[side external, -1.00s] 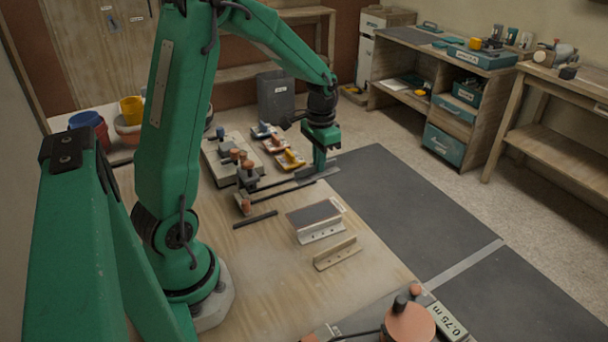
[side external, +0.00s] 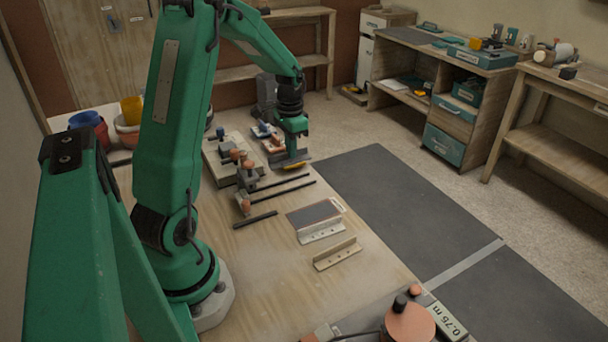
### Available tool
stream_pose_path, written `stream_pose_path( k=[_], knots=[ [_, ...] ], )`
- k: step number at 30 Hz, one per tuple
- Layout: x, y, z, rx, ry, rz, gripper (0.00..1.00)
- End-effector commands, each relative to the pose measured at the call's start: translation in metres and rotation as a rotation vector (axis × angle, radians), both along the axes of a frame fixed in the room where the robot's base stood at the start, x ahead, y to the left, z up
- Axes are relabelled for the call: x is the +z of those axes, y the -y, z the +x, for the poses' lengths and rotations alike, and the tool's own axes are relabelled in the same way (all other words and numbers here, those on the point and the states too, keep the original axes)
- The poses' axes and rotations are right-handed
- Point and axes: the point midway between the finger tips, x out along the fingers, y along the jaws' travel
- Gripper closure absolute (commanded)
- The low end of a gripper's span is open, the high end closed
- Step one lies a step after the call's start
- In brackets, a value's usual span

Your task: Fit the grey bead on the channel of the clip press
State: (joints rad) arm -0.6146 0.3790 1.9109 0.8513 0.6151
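My gripper (side external: 291,160) points down at the far side of the wooden board, over a yellow-edged tool (side external: 298,165). The view is too small to tell whether its fingers are apart or touch that tool. Several dark thin strips (side external: 286,195) lie on the board nearer the camera, apart from my gripper. I cannot tell which of them, if any, is the grey bead. A device with orange-brown knobs (side external: 247,177) stands left of my gripper at the edge of a pale plate; it may be the clip press. Its channel is not clear from here.
Two pale angled profiles with holes, one nearer (side external: 337,254), stand on the board, with a grey flat piece (side external: 314,212) by the farther one. A dark mat (side external: 400,210) covers the floor to the right.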

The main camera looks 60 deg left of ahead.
Motion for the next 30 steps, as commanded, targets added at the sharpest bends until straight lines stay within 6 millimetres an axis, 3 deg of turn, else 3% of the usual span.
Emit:
stream_pose_path(
  k=[18, 30],
  knots=[
    [-0.033, 0.001, 0.0, 0.0, -0.002, -0.001, 1.0],
    [-0.037, 0.0, 0.0, 0.0, 0.0, 0.0, 1.0]
  ],
)
